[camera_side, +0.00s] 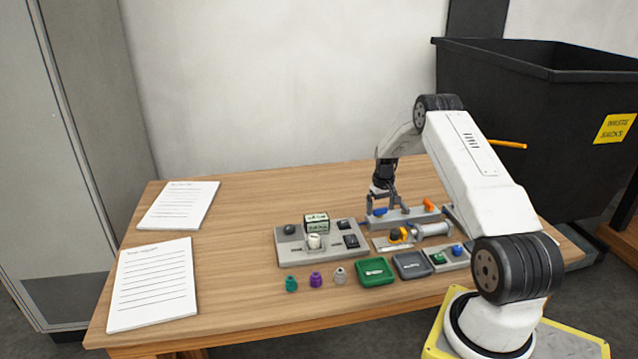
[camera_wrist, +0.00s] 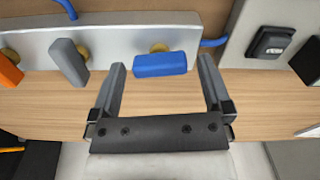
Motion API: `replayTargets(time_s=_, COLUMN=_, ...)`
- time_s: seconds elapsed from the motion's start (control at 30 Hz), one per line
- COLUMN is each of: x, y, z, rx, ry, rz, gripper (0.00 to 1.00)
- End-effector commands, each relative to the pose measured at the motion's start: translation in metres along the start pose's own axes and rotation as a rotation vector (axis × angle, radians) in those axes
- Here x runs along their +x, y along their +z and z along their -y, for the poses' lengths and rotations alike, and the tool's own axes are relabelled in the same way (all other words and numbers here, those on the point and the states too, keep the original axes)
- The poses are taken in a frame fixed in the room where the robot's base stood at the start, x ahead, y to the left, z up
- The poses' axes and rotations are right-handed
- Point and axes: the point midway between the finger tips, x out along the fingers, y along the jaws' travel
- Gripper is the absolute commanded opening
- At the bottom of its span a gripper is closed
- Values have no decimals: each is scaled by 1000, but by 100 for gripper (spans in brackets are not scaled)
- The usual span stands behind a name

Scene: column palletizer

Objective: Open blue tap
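The blue tap (camera_wrist: 159,64) is a blue handle on a brass stem, on a grey panel (camera_wrist: 115,48). In the wrist view its handle lies nearly level, across the space between my two fingers. My gripper (camera_wrist: 160,70) is open, with one finger to each side of the handle and a gap at both ends. In the side view the blue tap (camera_side: 380,211) is on the panel's left part, and my gripper (camera_side: 383,201) is just above or beside it. I cannot tell whether they touch.
A grey tap (camera_wrist: 69,62) and an orange tap (camera_wrist: 9,72) share the panel. A switch panel (camera_side: 290,248) with black switches stands beside it. The table's left middle is clear.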

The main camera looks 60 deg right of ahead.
Motion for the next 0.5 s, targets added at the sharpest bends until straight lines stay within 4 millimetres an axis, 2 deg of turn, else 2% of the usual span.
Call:
replayTargets(time_s=0.03, x=0, y=0, z=0, rx=0, ry=0, rz=0, gripper=87)
replayTargets(time_s=0.27, x=0, y=0, z=0, rx=0, ry=0, rz=0, gripper=14)
replayTargets(time_s=0.5, x=0, y=0, z=0, rx=46, ry=0, rz=1, gripper=15)
